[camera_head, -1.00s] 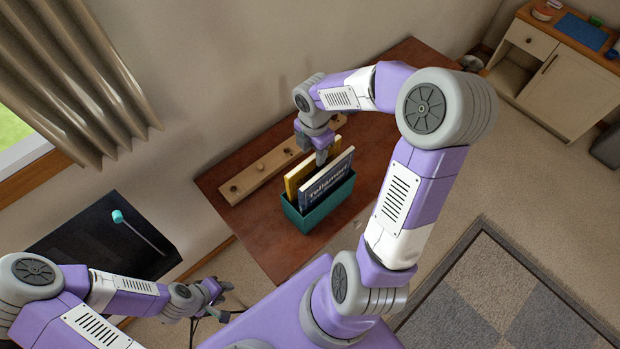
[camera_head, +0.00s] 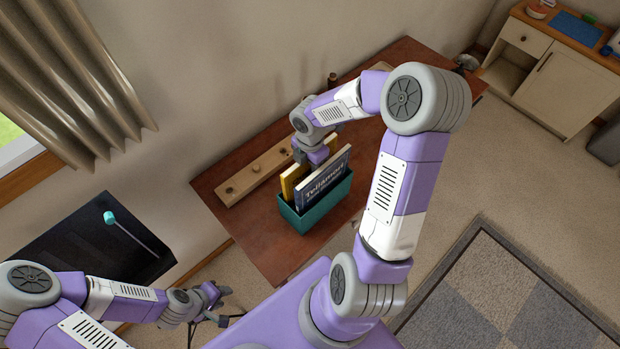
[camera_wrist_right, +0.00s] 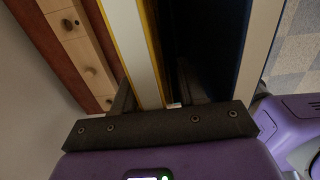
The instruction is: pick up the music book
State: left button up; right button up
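A teal box (camera_head: 318,217) on the brown table holds two upright books. One is a yellow book (camera_head: 292,181) and the other is a dark blue book (camera_head: 325,182) with white lettering. I cannot tell which is the music book. My right gripper (camera_head: 302,164) is down at the top of the yellow book. In the right wrist view the yellow book (camera_wrist_right: 142,55) stands between the dark fingers of the right gripper (camera_wrist_right: 157,92), with a dark gap towards the right finger. The fingertips are partly hidden. My left gripper (camera_head: 222,292) is empty, away at the lower left.
A wooden strip with knobs (camera_head: 254,171) lies along the back of the table (camera_head: 262,232), beside the box. A black panel (camera_head: 85,245) with a teal-headed mallet (camera_head: 130,233) is at the left. A cabinet (camera_head: 555,80) stands at the far right.

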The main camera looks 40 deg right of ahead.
grip_shut()
jog(key=shift+r, duration=0.1)
